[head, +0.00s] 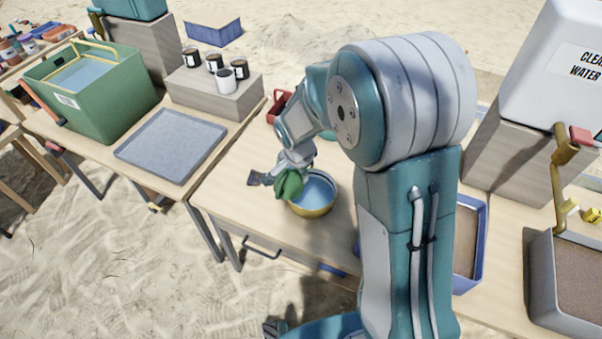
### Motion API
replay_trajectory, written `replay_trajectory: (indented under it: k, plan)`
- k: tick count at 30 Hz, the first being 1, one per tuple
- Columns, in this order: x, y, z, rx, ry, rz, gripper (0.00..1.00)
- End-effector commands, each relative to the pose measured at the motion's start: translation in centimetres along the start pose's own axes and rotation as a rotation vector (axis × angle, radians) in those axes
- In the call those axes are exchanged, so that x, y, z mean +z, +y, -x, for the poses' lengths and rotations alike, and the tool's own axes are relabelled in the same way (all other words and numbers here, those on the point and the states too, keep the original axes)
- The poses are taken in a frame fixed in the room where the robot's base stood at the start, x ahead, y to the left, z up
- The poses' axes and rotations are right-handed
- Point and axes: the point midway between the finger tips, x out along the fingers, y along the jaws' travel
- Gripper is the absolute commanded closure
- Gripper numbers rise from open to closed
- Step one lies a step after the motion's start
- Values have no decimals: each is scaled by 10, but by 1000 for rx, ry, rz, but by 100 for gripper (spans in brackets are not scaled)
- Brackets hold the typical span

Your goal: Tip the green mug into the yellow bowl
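The yellow bowl (313,212) stands on the wooden table and has bluish water in it. The green mug (289,187) is at the bowl's left rim, tilted and partly over it. My gripper (278,180) is shut on the mug, with one dark fingertip showing to its left. The mug's opening is not clearly visible, and I cannot tell whether it touches the rim. My arm hides part of the table behind the bowl.
A grey tray (132,152) and a green water bin (118,113) are at left. Black and white mugs stand on a wooden block (196,88). A red container (274,108) is behind my wrist. A blue-rimmed tray (480,240) and a white water tank (535,75) are at right.

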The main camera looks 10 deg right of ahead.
Motion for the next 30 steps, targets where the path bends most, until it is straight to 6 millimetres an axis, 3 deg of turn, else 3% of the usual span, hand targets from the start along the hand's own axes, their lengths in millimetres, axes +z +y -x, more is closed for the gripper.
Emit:
replay_trajectory:
  k: [30]
  plan:
    - [6, 0, -16, -18, -177, -16, 100]
